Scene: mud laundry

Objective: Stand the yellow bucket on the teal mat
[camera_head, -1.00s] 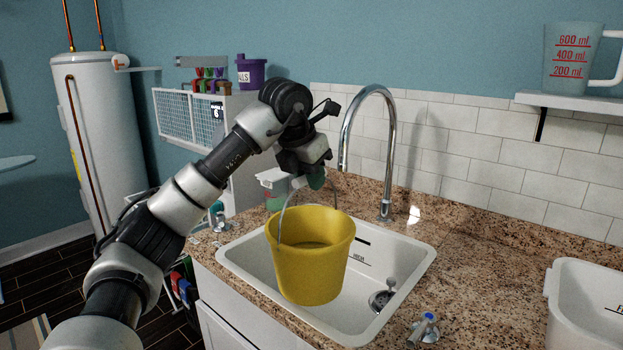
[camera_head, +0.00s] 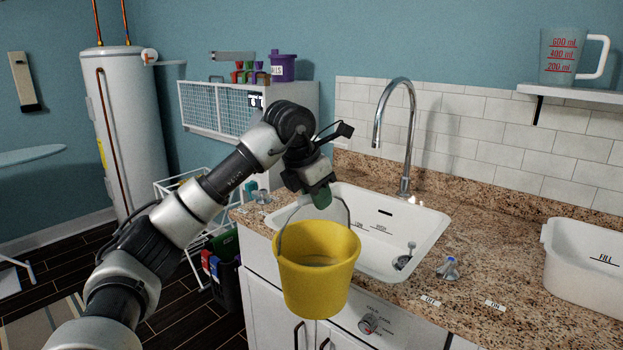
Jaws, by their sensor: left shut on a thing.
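The yellow bucket (camera_head: 318,275) hangs upright by its thin wire handle from my left gripper (camera_head: 321,197). The gripper is shut on the handle. The bucket is in front of the sink and counter's front edge, and seems to hold some pale liquid or show a lighter bottom. The teal mat is not in view. My right gripper is not in view.
The white sink (camera_head: 395,225) with a tall chrome faucet (camera_head: 407,130) is set in the granite counter (camera_head: 500,260). A white tub (camera_head: 585,265) stands at the right. A wire rack (camera_head: 185,190) and bins (camera_head: 222,265) stand left of the cabinet. Dark floor (camera_head: 190,330) shows at lower left.

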